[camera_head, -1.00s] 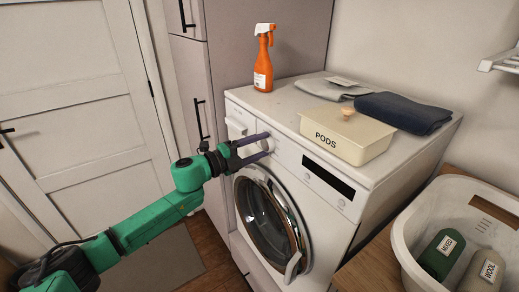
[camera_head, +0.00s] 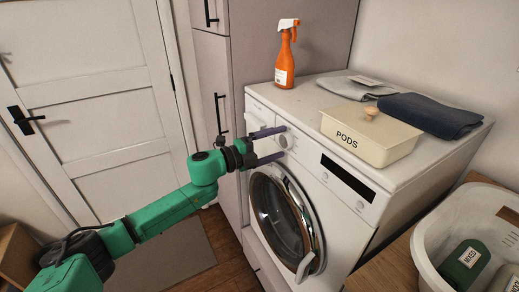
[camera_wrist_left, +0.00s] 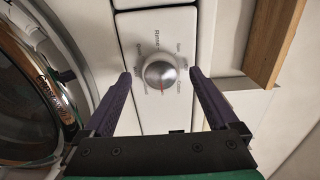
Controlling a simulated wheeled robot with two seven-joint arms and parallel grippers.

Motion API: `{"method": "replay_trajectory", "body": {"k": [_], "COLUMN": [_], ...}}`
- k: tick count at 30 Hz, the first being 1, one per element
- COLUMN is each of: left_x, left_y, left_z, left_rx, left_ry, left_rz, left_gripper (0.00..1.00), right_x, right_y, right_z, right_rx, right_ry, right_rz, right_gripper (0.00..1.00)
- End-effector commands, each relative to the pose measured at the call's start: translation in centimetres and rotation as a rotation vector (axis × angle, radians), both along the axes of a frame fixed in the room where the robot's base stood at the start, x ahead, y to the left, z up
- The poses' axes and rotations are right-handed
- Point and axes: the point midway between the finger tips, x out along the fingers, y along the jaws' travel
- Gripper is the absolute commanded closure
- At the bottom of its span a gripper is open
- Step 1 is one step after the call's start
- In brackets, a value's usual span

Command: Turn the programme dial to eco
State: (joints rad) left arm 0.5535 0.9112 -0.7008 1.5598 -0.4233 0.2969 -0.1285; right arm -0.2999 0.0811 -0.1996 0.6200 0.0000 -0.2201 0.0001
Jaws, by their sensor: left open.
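The white washing machine (camera_head: 345,222) has its programme dial (camera_head: 286,141) on the front panel, left of the dark display. In the left wrist view the dial (camera_wrist_left: 160,73) is a round silver knob with a small red mark near its lower edge. Printed labels ring it, too small to read surely. My left gripper (camera_head: 283,142) is open at the panel, with one dark finger on either side of the dial. In the left wrist view its fingertips (camera_wrist_left: 160,75) show gaps to the knob on both sides. My right gripper is not in view.
An orange spray bottle (camera_head: 285,60), a cream PODS box (camera_head: 372,140), a navy cloth (camera_head: 430,115) and a grey cloth (camera_head: 355,90) are on the machine top. The round door (camera_head: 283,218) is shut below the panel. A white basket (camera_head: 428,232) stands at lower right.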

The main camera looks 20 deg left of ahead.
Motion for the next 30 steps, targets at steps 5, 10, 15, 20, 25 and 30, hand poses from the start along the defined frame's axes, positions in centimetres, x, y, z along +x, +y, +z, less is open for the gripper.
{"method": "replay_trajectory", "body": {"k": [5, 10, 15, 20, 25, 30], "left_x": [-2.9, -5.8, -7.6, -9.1, -10.3, -10.7], "left_y": [2.4, 4.7, 6.3, 7.3, 8.3, 8.7], "left_z": [-1.0, -0.9, -0.6, -0.3, -0.1, 0.0], "left_rx": [0.005, 0.005, 0.001, 0.0, -0.001, 0.003], "left_ry": [0.005, 0.005, 0.004, 0.004, 0.002, 0.0], "left_rz": [0.002, 0.0, 0.001, -0.003, -0.004, -0.002], "left_gripper": [0.06, 0.06, 0.06, 0.06, 0.06, 0.06], "right_x": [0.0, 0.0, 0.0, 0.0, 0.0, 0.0], "right_y": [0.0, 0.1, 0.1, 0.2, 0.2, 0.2], "right_z": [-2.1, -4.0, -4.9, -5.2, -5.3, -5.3], "right_rx": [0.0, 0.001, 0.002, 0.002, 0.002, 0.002], "right_ry": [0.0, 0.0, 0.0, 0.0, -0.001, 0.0], "right_rz": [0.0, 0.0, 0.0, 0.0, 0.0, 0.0], "right_gripper": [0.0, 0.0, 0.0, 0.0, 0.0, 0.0]}}
